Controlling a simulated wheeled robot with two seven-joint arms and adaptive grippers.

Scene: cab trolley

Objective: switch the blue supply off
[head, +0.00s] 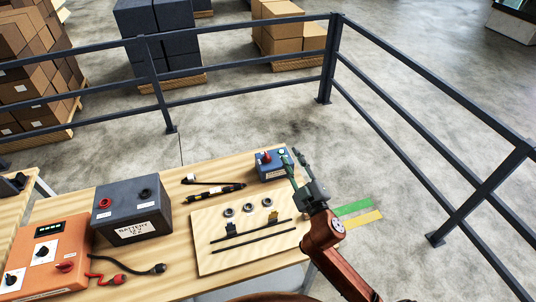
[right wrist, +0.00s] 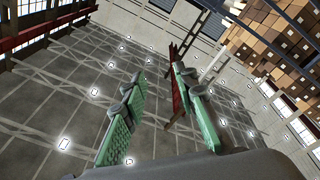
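The blue supply (head: 271,166) is a small blue box with a pale label on its front, at the far right corner of the wooden table. A red knob (head: 266,157) and a small white round part (head: 281,151) sit on its top; the knob's setting is too small to read. My right gripper (head: 291,154) is at the box's right side, its green-padded fingers pointing up and partly overlapping the box's edge in the head view. Whether it touches the box I cannot tell. In the right wrist view the fingers (right wrist: 160,77) are apart with nothing between them. My left gripper is out of view.
An orange unit (head: 45,258) with knobs and a dark battery box (head: 132,212) stand on the left of the table. A pale board (head: 225,262) with rings and rods lies in front of the blue supply. Dark cables (head: 213,191) lie behind it. A railing (head: 240,90) runs behind.

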